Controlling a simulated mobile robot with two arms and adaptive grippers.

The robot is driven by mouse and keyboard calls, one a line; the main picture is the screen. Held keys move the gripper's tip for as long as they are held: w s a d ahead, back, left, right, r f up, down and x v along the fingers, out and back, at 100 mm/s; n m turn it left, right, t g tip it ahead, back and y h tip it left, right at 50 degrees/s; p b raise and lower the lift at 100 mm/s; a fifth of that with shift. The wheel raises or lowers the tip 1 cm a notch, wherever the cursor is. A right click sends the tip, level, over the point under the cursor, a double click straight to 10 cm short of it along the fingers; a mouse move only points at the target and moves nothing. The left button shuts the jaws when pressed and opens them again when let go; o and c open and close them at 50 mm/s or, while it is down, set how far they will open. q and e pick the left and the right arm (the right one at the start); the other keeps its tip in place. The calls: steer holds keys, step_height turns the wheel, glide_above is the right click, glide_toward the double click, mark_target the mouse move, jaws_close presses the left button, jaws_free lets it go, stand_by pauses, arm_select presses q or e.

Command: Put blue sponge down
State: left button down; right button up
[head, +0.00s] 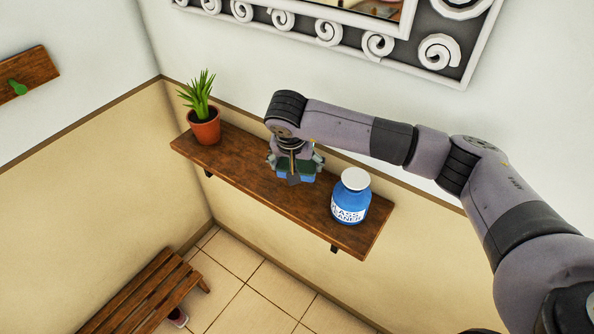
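My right gripper (294,178) points down at the middle of the wooden shelf (246,168), its arm coming in from the right. It is shut on the blue sponge (308,177), which shows as small blue patches on either side of the front finger. The gripper hides most of the sponge. I cannot tell whether the sponge touches the shelf or is just above it. My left gripper is not in view.
A potted plant (205,131) stands at the shelf's left end. A blue glass cleaner jar (350,200) with a white lid stands right of the gripper. A framed mirror or picture (420,50) hangs above. A slatted bench (145,290) is below. Bare shelf lies between plant and gripper.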

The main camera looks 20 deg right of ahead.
mark_target(297, 186)
steer(key=shift+s+a+f, duration=0.1)
steer(key=shift+s+f, duration=0.05)
steer(key=shift+f, duration=0.35)
step_height(297, 186, down, 4)
steer(key=shift+r+p, duration=0.1)
steer(key=shift+p, duration=0.45)
steer(key=o, duration=1)
steer(key=b+v, duration=0.3)
steer(key=v, duration=0.9)
